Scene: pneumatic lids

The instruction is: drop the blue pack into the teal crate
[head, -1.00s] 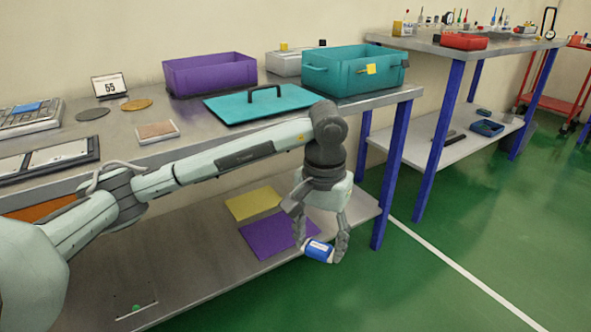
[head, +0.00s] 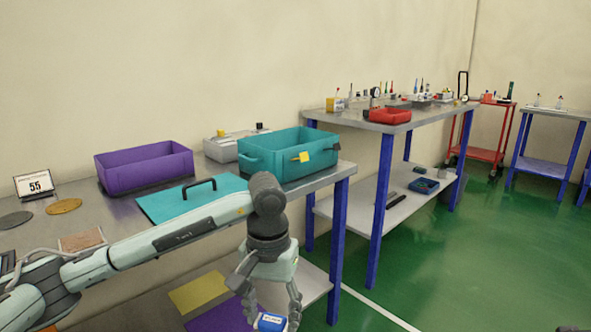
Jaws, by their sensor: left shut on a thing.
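The teal crate (head: 276,166) stands open on the metal bench, near its right end, with a yellow tag on its front. A teal lid (head: 165,204) with a black handle lies flat on the bench to the left of the crate. My left gripper (head: 270,316) points down in front of the bench, below the bench top. It is shut on the blue pack (head: 271,322), which shows at the bottom edge of the picture. The inside floor of the crate is hidden. My right gripper is not in view.
A purple crate (head: 146,168) stands left of the teal crate, and a grey box (head: 222,148) stands behind. Yellow and purple sheets lie on the lower shelf. A second bench (head: 350,117) bears a red tray (head: 389,116). Green floor is free at right.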

